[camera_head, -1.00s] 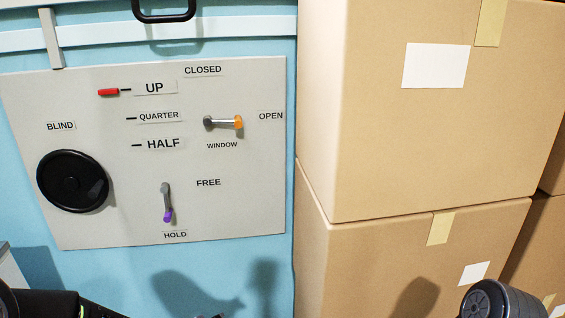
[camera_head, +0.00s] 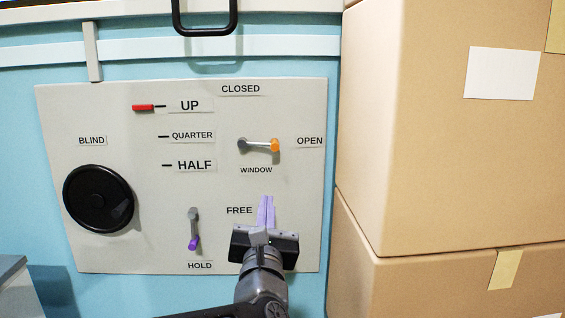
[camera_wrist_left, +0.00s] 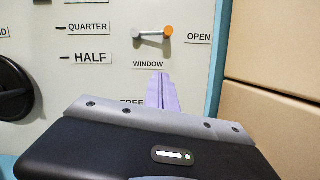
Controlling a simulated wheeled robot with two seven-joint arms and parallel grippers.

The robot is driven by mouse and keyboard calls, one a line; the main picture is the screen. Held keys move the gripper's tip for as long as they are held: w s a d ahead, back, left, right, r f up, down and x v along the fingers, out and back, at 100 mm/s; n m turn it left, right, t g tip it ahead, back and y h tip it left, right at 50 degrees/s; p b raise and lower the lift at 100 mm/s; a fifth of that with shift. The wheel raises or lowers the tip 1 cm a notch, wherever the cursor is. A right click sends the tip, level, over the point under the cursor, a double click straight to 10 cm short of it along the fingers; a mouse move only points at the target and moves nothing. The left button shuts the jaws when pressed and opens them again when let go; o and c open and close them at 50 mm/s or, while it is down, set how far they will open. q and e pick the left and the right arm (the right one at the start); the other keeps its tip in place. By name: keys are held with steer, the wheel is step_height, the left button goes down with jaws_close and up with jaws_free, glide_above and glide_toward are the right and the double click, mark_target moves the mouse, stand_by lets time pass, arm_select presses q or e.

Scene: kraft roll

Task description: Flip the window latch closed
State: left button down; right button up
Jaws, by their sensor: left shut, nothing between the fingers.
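The window latch (camera_head: 258,145) is a short metal lever with an orange tip on the grey panel (camera_head: 60,200). Its orange end points right, toward the OPEN label (camera_head: 310,141). The CLOSED label (camera_head: 241,89) is above it. The latch also shows in the left wrist view (camera_wrist_left: 152,34). My left gripper (camera_head: 266,198) has its pale purple fingers together and empty, just below the WINDOW label and apart from the latch. The fingers also show in the left wrist view (camera_wrist_left: 162,76). My right gripper is not in view.
A purple-tipped lever (camera_head: 194,230) points down toward HOLD, left of my gripper. A black round knob (camera_head: 98,198) and a red marker (camera_head: 143,107) are further left. Cardboard boxes (camera_head: 440,190) stand close on the right. A black handle (camera_head: 205,30) is above the panel.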

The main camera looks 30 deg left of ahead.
mark_target(258, 144)
arm_select(q)
steer(key=shift+w, duration=0.15)
steer(key=w+a+r+p, duration=0.1)
steer(key=w+r, duration=0.1)
steer(key=w+a+r+p, duration=0.2)
steer(key=w, duration=0.1)
steer(key=w+a+r+p, duration=0.2)
steer(key=w, duration=0.1)
steer(key=shift+w+r, duration=0.1)
steer(key=shift+w, duration=0.1)
stand_by(0.3)
steer(key=shift+d, duration=0.1)
